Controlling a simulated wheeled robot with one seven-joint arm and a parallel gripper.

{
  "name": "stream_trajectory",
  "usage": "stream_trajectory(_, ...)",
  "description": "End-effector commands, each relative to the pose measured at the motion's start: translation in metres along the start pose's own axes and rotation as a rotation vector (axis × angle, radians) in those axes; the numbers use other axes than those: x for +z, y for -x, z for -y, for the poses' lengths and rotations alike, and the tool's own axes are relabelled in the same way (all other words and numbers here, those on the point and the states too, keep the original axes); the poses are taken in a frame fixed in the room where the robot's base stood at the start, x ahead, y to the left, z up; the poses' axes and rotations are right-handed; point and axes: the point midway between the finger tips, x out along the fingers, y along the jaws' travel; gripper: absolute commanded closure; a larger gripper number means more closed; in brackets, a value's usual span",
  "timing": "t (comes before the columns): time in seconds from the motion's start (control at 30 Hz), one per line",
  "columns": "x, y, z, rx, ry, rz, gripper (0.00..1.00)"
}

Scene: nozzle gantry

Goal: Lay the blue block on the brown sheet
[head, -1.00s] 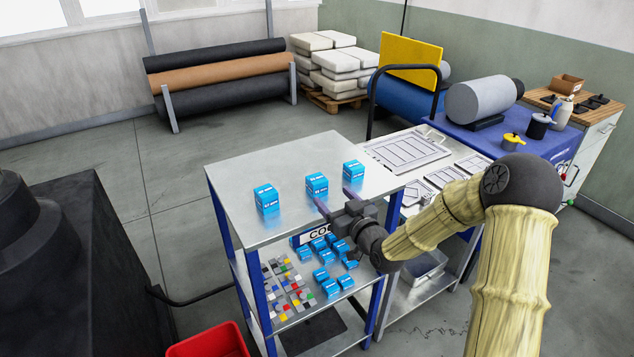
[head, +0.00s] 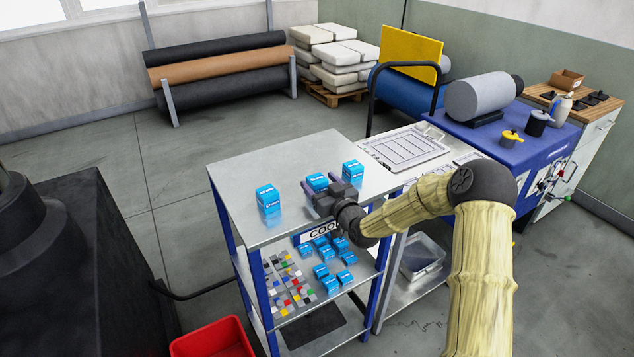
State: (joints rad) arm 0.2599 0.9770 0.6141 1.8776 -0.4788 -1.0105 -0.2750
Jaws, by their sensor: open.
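Three blue blocks with white print stand on the metal top of a blue-framed cart (head: 240,180): a left one (head: 267,199), a middle one (head: 317,180) and a right one (head: 352,170). My gripper (head: 318,186) is open over the cart top, at the middle block, its fingers pointing left and partly hiding that block's lower part. I cannot tell whether a finger touches it. The only brown material I make out is a brown roll (head: 220,72) on the rack at the back; I see no flat brown sheet.
Several smaller blue blocks (head: 322,271) and small coloured pieces (head: 290,285) lie on the cart's lower shelf. A metal table with a framed panel (head: 405,147) adjoins on the right. A red bin (head: 212,338) stands in front; a dark machine (head: 75,265) is left.

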Motion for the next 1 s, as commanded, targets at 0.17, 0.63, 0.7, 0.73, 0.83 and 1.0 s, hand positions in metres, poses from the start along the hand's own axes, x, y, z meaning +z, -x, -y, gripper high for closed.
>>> stream_trajectory(0.17,-0.002,-0.020,0.000,-0.001,0.000,-0.001,0.31)
stream_trajectory(0.63,0.000,-0.023,0.000,0.000,0.001,0.000,0.31)
stream_trajectory(0.7,0.000,-0.023,0.000,0.000,0.001,0.000,0.31)
stream_trajectory(0.73,0.000,-0.023,0.000,0.000,0.001,0.000,0.31)
stream_trajectory(0.83,0.000,-0.023,0.000,0.000,0.001,0.000,0.45)
stream_trajectory(1.0,0.000,-0.023,0.000,0.000,0.001,0.000,0.78)
